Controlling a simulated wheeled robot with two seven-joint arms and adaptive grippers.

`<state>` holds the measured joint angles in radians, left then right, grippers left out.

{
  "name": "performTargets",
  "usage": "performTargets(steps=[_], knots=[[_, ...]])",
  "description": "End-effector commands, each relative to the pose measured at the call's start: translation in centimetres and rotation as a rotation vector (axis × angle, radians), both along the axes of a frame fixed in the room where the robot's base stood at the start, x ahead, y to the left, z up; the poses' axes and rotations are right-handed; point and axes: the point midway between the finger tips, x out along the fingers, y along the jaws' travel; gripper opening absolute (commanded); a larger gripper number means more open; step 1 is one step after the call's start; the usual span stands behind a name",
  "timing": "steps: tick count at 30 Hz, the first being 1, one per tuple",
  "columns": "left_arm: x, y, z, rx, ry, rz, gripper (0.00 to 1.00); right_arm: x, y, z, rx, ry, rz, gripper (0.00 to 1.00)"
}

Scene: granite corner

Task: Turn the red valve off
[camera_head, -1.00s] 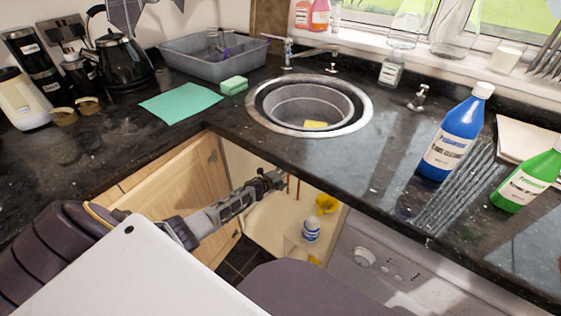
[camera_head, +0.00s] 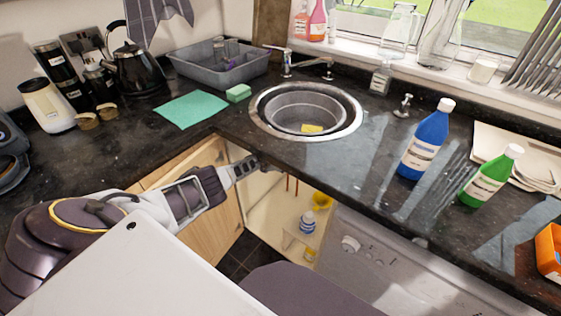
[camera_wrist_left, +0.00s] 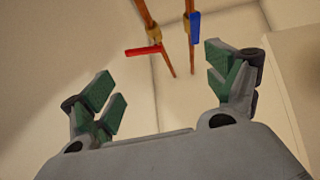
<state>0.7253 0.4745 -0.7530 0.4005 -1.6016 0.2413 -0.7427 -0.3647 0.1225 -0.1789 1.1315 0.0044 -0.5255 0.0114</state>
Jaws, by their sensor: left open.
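The red valve (camera_wrist_left: 143,50) shows in the left wrist view as a red lever lying across a copper pipe, pointing to the left. A blue valve (camera_wrist_left: 195,28) sits on the second copper pipe to its right, its lever lying along the pipe. My left gripper (camera_wrist_left: 165,80) is open and empty, its green-padded fingers spread wide below the valves and apart from them. In the head view my left gripper (camera_head: 257,165) reaches into the open cupboard under the counter, partly hidden by the counter edge. The valves are hidden there. My right gripper is not in view.
A blue-capped white bottle (camera_head: 307,222) and a yellow item (camera_head: 321,200) are in the cupboard. A dishwasher (camera_head: 375,260) stands to the right.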

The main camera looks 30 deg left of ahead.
Motion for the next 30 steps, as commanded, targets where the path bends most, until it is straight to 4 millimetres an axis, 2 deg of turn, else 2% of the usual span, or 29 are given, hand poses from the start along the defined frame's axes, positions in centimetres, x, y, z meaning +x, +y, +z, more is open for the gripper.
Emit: performTargets(steps=[1,3,7,20,30], knots=[[0.2,0.9,0.9,0.05,0.011,-0.021,0.88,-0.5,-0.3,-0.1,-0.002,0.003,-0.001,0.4],[0.2,1.8,1.3,0.104,0.025,-0.045,0.88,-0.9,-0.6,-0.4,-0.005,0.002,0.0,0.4],[0.2,2.7,1.7,0.157,0.04,-0.069,0.88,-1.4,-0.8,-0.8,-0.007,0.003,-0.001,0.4],[0.2,2.7,1.6,0.162,0.041,-0.073,0.88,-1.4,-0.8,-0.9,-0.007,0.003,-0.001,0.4],[0.3,2.3,0.8,0.161,0.041,-0.071,0.88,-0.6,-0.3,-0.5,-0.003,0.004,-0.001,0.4]])
